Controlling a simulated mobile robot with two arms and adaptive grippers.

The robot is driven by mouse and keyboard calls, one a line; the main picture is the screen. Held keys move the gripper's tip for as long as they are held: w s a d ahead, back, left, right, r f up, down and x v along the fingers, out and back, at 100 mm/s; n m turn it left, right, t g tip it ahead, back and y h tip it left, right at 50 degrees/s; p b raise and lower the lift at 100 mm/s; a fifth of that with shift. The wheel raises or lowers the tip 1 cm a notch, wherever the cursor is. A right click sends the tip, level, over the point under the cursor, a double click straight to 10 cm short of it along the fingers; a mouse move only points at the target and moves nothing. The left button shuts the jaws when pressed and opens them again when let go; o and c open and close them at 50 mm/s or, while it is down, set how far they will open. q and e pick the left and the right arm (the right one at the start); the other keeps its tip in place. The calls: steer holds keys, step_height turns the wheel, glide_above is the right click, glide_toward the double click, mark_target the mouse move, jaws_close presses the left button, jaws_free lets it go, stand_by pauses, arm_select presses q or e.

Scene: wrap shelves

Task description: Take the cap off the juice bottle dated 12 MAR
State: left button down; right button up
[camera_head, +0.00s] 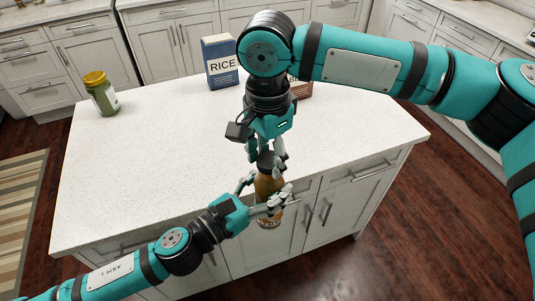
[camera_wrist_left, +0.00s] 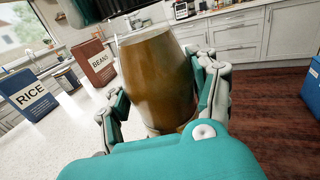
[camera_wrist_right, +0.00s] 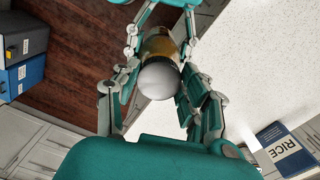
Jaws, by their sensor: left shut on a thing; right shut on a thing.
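An amber juice bottle (camera_head: 268,187) is held in the air just beyond the front edge of the white counter. My left gripper (camera_head: 264,194) is shut around its body; the bottle's amber side fills the middle of the left wrist view (camera_wrist_left: 155,75). My right gripper (camera_head: 266,161) reaches down from above, its fingers shut around the grey cap (camera_wrist_right: 160,80) at the bottle's top. The cap looks to be on the bottle's neck; I cannot tell whether it is loosened. No date is readable in any view.
On the counter (camera_head: 165,150) stand a green jar with a yellow lid (camera_head: 102,93) at the left and a blue rice box (camera_head: 221,62) at the back. A brown beans box (camera_wrist_left: 94,62) is partly hidden behind my right arm in the head view. The counter's middle is clear.

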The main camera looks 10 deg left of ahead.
steer(key=n, duration=0.7)
steer(key=shift+d, duration=0.1)
steer(key=n, duration=0.6)
steer(key=shift+d+n, duration=0.1)
steer(key=shift+n, duration=0.3)
steer(key=n, duration=0.6)
steer(key=shift+w+d+r+n, duration=0.1)
steer(key=shift+w+n, duration=0.05)
steer(key=shift+n, duration=0.15)
steer(key=n, duration=0.6)
steer(key=shift+w, duration=0.15)
steer(key=n, duration=0.7)
steer(key=shift+w, duration=0.1)
steer(key=n, duration=0.6)
steer(key=shift+n, duration=0.3)
steer(key=n, duration=0.4)
steer(key=shift+w, duration=0.1)
steer(key=n, duration=0.6)
steer(key=shift+a+r+n, duration=0.1)
steer(key=shift+a+n, duration=0.15)
steer(key=shift+n, duration=0.05)
